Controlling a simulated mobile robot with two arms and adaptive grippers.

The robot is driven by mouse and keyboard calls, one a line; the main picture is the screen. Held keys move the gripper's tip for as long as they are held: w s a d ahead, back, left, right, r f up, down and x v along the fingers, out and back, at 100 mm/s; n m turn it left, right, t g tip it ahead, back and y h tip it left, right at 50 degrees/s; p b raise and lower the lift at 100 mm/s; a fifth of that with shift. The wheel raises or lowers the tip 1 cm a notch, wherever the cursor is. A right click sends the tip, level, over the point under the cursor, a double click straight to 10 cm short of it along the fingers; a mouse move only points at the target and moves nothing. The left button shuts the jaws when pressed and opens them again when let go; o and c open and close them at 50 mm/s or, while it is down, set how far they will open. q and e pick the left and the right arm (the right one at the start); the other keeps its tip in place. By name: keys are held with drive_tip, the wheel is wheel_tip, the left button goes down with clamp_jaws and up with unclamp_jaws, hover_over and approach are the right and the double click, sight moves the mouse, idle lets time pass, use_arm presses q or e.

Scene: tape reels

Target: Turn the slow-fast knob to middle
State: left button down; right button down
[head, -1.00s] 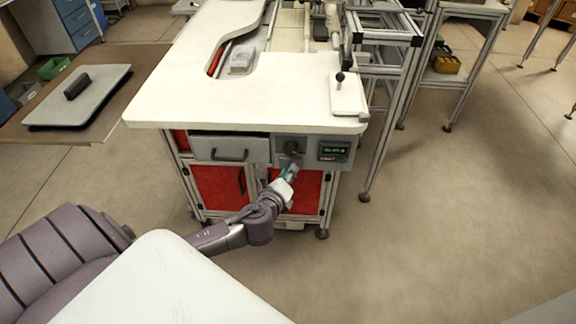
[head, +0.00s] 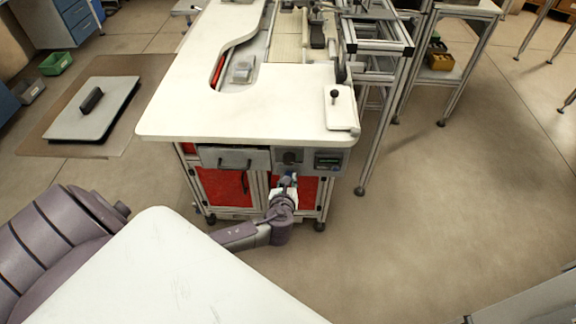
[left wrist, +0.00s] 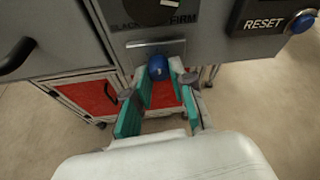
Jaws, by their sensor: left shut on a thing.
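A blue knob (left wrist: 158,67) sits at the lower front of the grey control panel (left wrist: 215,30) in the left wrist view. A pale plate with a slot is just above it. My left gripper (left wrist: 161,74) has its green-padded fingers around the knob, one on each side, and is shut on it. The gripper (head: 287,180) also shows in the head view, small, below the dark round dial (head: 290,157). The dial's label reads "BLACK" and "FIRM" in the wrist view. I see no slow-fast lettering. The knob's pointer direction cannot be told. My right gripper is out of view.
A blue button (left wrist: 302,21) beside the word "RESET" is at the panel's right. A drawer (head: 235,158) is left of the panel, with red cabinet doors (head: 220,188) below. The white worktop (head: 235,122) overhangs the panel. Open floor lies to the right.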

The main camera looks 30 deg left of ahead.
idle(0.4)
use_arm(q)
drive_tip(key=c, duration=1)
unclamp_jaws()
drive_tip(key=v, duration=1.2)
drive_tip(key=shift+r, duration=0.1)
drive_tip(key=shift+a, duration=0.1)
